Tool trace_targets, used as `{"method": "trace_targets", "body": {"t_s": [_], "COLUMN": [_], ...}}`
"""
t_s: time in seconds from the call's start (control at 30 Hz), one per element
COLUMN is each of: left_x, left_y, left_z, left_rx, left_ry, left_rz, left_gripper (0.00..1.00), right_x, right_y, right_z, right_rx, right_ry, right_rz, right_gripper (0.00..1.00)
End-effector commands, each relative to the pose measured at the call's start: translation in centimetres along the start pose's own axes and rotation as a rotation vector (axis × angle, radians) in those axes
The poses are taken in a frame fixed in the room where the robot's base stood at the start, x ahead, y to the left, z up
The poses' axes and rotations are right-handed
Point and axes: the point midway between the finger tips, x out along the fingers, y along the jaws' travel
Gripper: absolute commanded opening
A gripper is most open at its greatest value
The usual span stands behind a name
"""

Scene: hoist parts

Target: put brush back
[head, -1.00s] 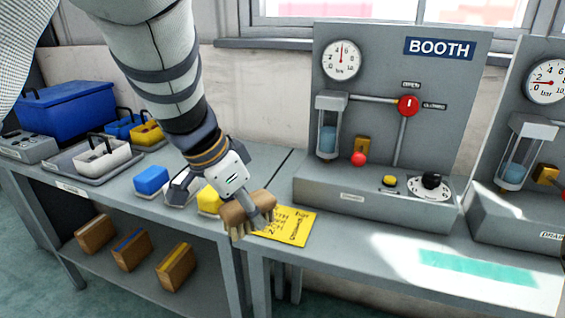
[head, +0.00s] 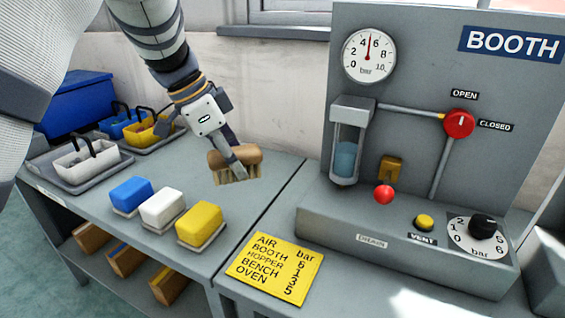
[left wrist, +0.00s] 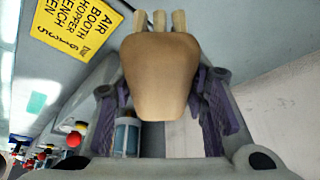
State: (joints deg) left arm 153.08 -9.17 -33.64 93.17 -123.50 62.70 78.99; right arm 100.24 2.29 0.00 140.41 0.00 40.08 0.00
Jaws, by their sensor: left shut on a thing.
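A brush with a brown wooden body and pale bristles (head: 240,173) is held in my left gripper (head: 234,158), bristles pointing down. In the head view it is over the back of the left bench, behind the coloured blocks; I cannot tell whether the bristles touch the bench. In the left wrist view the brush's tan body (left wrist: 160,75) fills the space between the purple finger pads, with the bristle tufts at the top of the picture. The fingers are shut on it. My right gripper does not show.
Blue (head: 131,192), white (head: 162,206) and yellow (head: 200,222) blocks sit on small bases along the bench. White (head: 88,160) and yellow (head: 150,132) baskets stand at left. The yellow card (head: 274,268) lies in front of the BOOTH panel (head: 415,225). Brown blocks are on the lower shelf.

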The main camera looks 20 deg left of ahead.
Motion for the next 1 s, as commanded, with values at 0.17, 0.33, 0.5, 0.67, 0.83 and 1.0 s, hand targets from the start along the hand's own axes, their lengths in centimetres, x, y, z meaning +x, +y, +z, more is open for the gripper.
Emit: {"method": "trace_targets", "body": {"t_s": [0.17,0.33,0.5,0.67,0.83,1.0], "left_x": [4.3,6.0,7.5,9.6,9.5,9.7], "left_y": [-4.6,-6.5,-7.5,-7.4,-7.4,-7.4], "left_z": [2.0,2.7,3.4,4.3,4.2,4.3], "left_rx": [-0.008,-0.004,-0.005,-0.002,-0.001,-0.002], "left_ry": [-0.009,-0.005,-0.004,-0.002,-0.002,-0.002], "left_rz": [0.013,0.006,0.008,0.003,0.002,0.003], "left_gripper": [0.14,0.14,0.14,0.14,0.14,0.54], "right_x": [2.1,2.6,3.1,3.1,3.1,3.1], "right_y": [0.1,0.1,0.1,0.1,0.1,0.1], "right_z": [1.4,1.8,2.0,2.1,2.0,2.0], "right_rx": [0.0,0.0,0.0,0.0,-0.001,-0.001], "right_ry": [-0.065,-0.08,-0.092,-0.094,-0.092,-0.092], "right_rz": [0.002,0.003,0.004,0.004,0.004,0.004], "right_gripper": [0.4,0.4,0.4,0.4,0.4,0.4]}}
